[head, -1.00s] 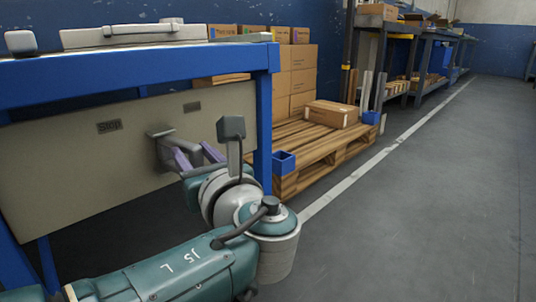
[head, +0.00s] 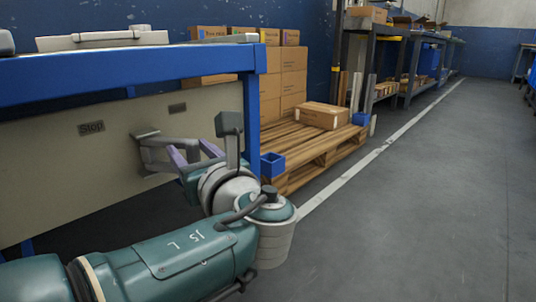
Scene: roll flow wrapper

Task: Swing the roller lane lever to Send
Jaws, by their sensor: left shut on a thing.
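The roller lane lever (head: 156,143) is a grey handle sticking out from the beige panel (head: 60,175) under the blue frame. A label reading "Stop" (head: 91,128) is on the panel left of the lever. A second label (head: 177,108) sits above and right of the lever, too small to read. My left gripper (head: 178,159), with purple-grey fingers, is shut on the lever. The wrist hides part of the panel's right end. My right gripper is not in view.
A blue frame post (head: 252,105) stands close behind my left wrist. A wooden pallet (head: 310,155) with stacked cartons (head: 285,80) and a single box (head: 322,115) is beyond it. A blue corner bracket (head: 272,164) is nearby. The grey floor on the right is clear.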

